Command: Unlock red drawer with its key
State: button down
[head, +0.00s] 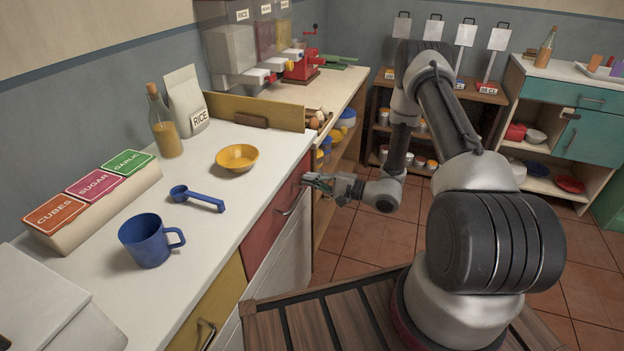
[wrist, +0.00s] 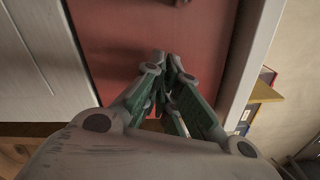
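The red drawer (head: 268,226) is in the front of the white counter. Its front looks closed, and its metal handle (head: 292,203) shows in the head view. The red front (wrist: 118,45) also fills the middle of the wrist view. My gripper (head: 308,181) is close to the drawer front, near the handle's upper right. In the wrist view, my gripper's fingers (wrist: 168,58) come together at the tips and point at the red front. I cannot make out a key in either view. Anything thin between the fingertips is hidden, and I cannot tell whether they touch the drawer.
A yellow bowl (head: 238,157), blue scoop (head: 197,198) and blue mug (head: 147,240) stand on the counter. A yellow drawer (head: 214,308) is nearer to me. Low shelves (head: 374,118) stand at the back. The tiled floor (head: 350,240) beside the counter is partly clear.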

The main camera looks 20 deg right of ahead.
jog(key=shift+f+n, duration=0.25)
jog(key=shift+n, duration=1.55)
jog(key=c, duration=1.7)
grip_release()
jog(key=v, duration=1.2)
